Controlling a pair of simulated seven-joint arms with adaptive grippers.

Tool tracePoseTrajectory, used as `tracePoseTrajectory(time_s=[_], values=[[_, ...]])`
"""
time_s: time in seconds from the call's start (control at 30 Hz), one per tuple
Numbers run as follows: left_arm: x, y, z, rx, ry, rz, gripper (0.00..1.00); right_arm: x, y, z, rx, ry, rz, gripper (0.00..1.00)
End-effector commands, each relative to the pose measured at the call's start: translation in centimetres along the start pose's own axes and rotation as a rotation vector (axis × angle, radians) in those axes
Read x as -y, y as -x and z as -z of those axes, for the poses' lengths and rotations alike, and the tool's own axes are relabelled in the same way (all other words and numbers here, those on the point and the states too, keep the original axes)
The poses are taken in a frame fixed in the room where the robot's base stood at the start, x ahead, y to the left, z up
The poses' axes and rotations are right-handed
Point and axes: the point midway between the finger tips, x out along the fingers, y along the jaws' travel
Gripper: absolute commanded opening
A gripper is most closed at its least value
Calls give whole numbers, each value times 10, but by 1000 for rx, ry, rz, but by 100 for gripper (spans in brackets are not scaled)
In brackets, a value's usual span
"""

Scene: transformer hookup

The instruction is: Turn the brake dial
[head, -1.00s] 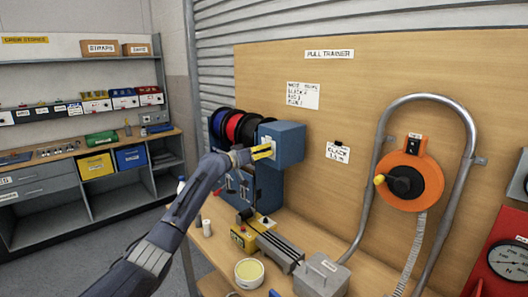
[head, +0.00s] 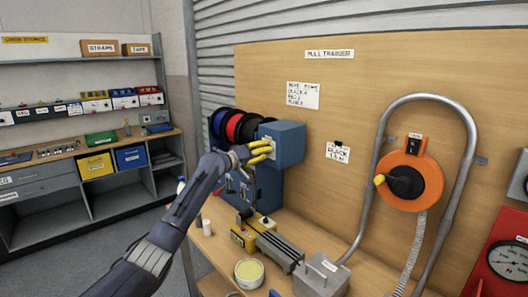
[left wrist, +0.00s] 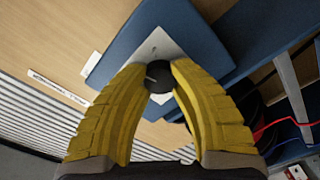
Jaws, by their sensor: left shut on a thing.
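The brake dial is a dark round knob (left wrist: 158,78) with a light mark, on a pale plate (left wrist: 170,48) on the face of a blue box (head: 290,144). The blue box also shows in the left wrist view (left wrist: 125,38). My left gripper (head: 262,149) reaches the box's left face. In the left wrist view its yellow fingers (left wrist: 158,80) are shut on the knob, one on each side. In the head view the fingers hide the knob. My right gripper is not in view.
Black, red and blue wire spools (head: 234,127) stand just behind and left of the box. On the bench below are a grey clamp-like device (head: 275,245), a yellow-topped tub (head: 249,272) and a grey metal box (head: 321,276). An orange reel (head: 410,180) hangs at right.

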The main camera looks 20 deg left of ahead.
Motion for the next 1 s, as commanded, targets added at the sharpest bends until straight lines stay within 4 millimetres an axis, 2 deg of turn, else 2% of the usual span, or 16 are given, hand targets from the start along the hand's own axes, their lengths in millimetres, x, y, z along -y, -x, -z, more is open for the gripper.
tracePoseTrajectory(time_s=[0.03,0.27,0.3,0.57,0.83,1.0], values=[[3,-2,-7,11,0,4,0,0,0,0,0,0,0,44],[3,-2,-7,12,-1,4,0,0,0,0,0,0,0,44],[3,-2,-7,12,-1,4,28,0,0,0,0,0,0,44],[1,-1,-4,6,-1,2,57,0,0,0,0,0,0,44],[1,1,-2,3,-2,1,57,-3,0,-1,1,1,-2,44],[2,12,-2,2,-4,2,57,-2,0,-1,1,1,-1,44]])
